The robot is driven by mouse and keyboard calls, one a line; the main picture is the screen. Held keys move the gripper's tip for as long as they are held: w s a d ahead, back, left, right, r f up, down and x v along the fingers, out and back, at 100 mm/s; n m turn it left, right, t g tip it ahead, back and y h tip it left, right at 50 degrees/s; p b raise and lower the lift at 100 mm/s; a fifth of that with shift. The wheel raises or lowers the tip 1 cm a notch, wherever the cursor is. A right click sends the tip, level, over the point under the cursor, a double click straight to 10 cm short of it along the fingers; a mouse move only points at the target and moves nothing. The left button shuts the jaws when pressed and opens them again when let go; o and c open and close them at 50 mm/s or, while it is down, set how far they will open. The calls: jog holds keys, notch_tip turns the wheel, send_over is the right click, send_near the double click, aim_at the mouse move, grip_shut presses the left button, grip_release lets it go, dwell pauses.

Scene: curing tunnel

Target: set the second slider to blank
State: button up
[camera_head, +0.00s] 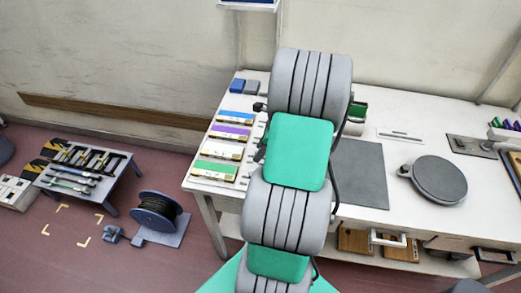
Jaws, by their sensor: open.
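A column of flat panels lies along the left part of the white workbench. From back to front they have a blue strip (236,116), a purple strip (230,132), a plain white strip (223,149) and a green strip (215,170). Small tan marks show along their front edges, too small to read. I cannot tell which one is the second slider or how any slider is set. My thick grey and green arm covers the bench just right of these panels. My gripper is not clearly visible; the arm hides it.
The bench (408,222) holds a dark mat (362,178), a round grey plate (439,180) and blue and grey blocks (244,87) at the back. A tool stand (84,175) and a cable reel (157,213) stand on the floor at left.

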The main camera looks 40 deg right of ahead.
jog(key=shift+r, duration=0.1)
jog(key=v, duration=0.7)
jog(key=shift+s+r, duration=0.2)
jog(key=shift+r, duration=0.05)
jog(key=shift+d, duration=0.15)
